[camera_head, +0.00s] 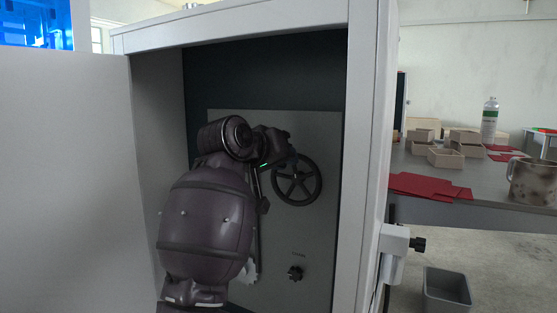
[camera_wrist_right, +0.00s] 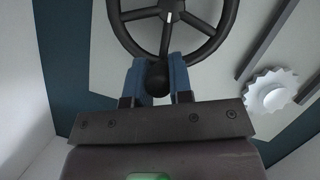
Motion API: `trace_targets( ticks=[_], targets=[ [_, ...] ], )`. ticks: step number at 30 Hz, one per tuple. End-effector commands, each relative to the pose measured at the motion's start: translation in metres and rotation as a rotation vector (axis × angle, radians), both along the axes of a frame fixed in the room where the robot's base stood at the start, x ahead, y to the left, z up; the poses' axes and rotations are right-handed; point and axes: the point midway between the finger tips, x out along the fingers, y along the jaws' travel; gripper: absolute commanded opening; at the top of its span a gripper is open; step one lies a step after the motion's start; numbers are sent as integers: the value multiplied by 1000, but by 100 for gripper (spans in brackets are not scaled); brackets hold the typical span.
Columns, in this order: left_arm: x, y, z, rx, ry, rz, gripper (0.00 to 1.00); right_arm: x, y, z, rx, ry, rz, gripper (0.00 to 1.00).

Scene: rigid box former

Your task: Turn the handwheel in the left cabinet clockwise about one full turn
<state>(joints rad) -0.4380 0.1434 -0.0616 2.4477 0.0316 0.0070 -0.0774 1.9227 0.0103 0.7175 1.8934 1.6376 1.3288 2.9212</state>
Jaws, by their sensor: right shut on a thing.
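The dark handwheel (camera_head: 318,181), with several spokes, is mounted on the grey panel inside the open cabinet. In the right wrist view its rim and spokes (camera_wrist_right: 207,50) fill the top. My right gripper (camera_wrist_right: 157,77) has its blue fingers on both sides of the wheel's dark handle knob and is shut on it. In the head view my right arm reaches into the cabinet, and its gripper is at the upper left of the wheel, with the fingers and the knob mostly hidden. My left gripper is not in view.
The cabinet door (camera_head: 62,180) stands open at the left. A pale toothed wheel (camera_wrist_right: 270,91) is beside the handwheel. The cabinet's right post (camera_head: 368,150) bounds the opening. A table with boxes (camera_head: 445,157) and a mug (camera_head: 533,182) stands to the right.

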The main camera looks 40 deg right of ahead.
Motion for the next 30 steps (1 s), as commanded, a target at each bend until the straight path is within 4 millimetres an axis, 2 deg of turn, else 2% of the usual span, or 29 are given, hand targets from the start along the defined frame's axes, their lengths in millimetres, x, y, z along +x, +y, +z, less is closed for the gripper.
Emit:
trace_targets(
  ticks=[10,26,27,30],
  targets=[
    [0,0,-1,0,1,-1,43,-8,-4,-2,58,-128,-4,0],
    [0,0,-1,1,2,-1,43,-9,-4,-3,69,-150,-3,0],
    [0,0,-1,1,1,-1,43,-9,-4,-3,69,-150,-3,22],
    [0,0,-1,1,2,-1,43,-9,-4,-2,68,-150,-3,37]
  ],
)
